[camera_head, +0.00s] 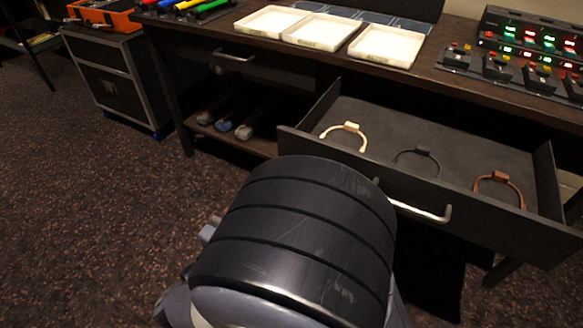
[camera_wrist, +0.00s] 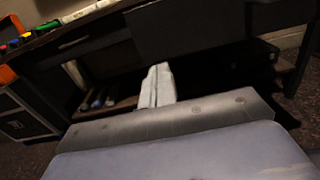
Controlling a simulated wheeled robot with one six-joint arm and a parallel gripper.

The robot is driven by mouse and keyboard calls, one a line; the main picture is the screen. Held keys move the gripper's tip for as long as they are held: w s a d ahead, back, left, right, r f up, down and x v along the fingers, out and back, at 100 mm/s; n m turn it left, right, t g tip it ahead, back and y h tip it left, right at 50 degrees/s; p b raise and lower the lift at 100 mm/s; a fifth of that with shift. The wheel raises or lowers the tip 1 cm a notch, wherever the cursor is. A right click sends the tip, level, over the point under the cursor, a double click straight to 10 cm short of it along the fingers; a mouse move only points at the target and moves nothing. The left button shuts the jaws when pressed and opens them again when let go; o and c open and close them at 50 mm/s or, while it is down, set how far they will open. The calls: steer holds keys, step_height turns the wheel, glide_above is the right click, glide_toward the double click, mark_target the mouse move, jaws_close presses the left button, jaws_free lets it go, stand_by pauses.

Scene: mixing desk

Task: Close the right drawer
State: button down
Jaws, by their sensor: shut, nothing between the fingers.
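The right drawer (camera_head: 480,205) stands pulled out from under the desk in the head view, its inside open to view. Its front panel has a silver bar handle (camera_head: 420,212), partly hidden by my dark arm link. In the drawer lie a cream headband-like ring (camera_head: 345,129), a dark one (camera_head: 418,152) and a brown one (camera_head: 500,178). My gripper (camera_wrist: 160,68) shows in the wrist view, its pale fingers together and empty. It is hidden in the head view. A dark panel stands beyond the fingers in the wrist view; I cannot tell whether they touch it.
The left drawer (camera_head: 235,56) is shut. White trays (camera_head: 387,45) and a lit mixing unit (camera_head: 525,50) stand on the desk top. Rolled items (camera_head: 243,130) lie on the low shelf. A black case (camera_head: 108,75) stands at left. The carpet at left is clear.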

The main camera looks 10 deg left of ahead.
steer(key=b+x, duration=0.4)
steer(key=x, duration=0.8)
steer(key=shift+w+d, duration=0.2)
steer(key=shift+w, duration=0.1)
steer(key=shift+w, duration=0.15)
